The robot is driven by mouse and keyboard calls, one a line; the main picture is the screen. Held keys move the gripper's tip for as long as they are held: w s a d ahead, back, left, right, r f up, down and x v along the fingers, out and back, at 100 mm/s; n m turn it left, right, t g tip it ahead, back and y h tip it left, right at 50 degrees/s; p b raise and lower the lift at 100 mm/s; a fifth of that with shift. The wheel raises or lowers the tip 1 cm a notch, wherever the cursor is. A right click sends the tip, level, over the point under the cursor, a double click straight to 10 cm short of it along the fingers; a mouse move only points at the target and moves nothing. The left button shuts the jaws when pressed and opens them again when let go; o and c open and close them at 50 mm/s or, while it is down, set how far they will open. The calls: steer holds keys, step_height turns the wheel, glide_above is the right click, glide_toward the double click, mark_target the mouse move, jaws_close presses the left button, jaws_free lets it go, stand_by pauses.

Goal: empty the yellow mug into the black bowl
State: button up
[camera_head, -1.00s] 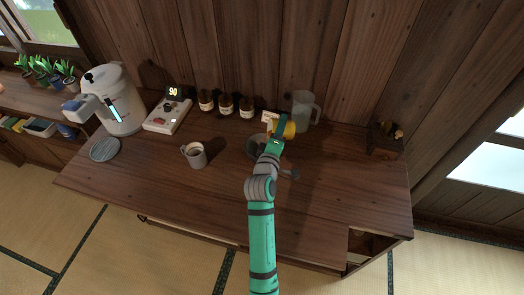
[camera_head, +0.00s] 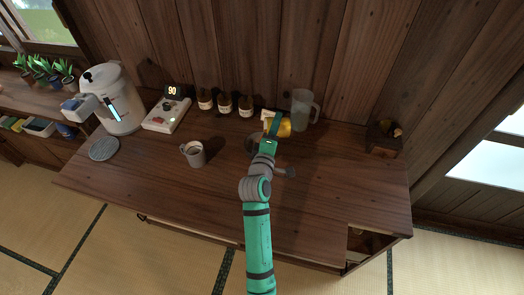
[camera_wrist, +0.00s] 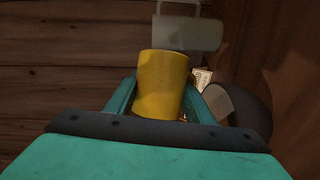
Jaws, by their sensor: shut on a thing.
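My gripper (camera_wrist: 160,100) is shut on the yellow mug (camera_wrist: 161,82), with a finger on each side of it in the wrist view. In the head view the yellow mug (camera_head: 284,127) is held above the table and looks tilted, partly hidden by my gripper (camera_head: 272,128). The black bowl (camera_head: 252,143) is below and just left of the gripper, mostly covered by my arm. A dark rounded shape at the right of the wrist view (camera_wrist: 250,108) looks like the bowl. What is inside the mug cannot be seen.
A clear jug (camera_head: 302,108) stands close behind the mug. A grey mug (camera_head: 193,154) holding something stands to the left.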

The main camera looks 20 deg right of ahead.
steer(key=shift+d+r, duration=0.15)
steer(key=shift+w+a+n, duration=0.1)
steer(key=shift+a+n, duration=0.1)
steer(key=shift+n, duration=0.2)
steer(key=shift+d, duration=0.1)
steer(key=shift+s+d+t+p, duration=0.2)
steer(key=shift+t+p, duration=0.1)
steer(key=shift+w+a, duration=0.2)
steer(key=shift+a, duration=0.2)
steer(key=shift+n, duration=0.3)
steer(key=shift+a+f, duration=0.2)
steer(key=shift+a, duration=0.05)
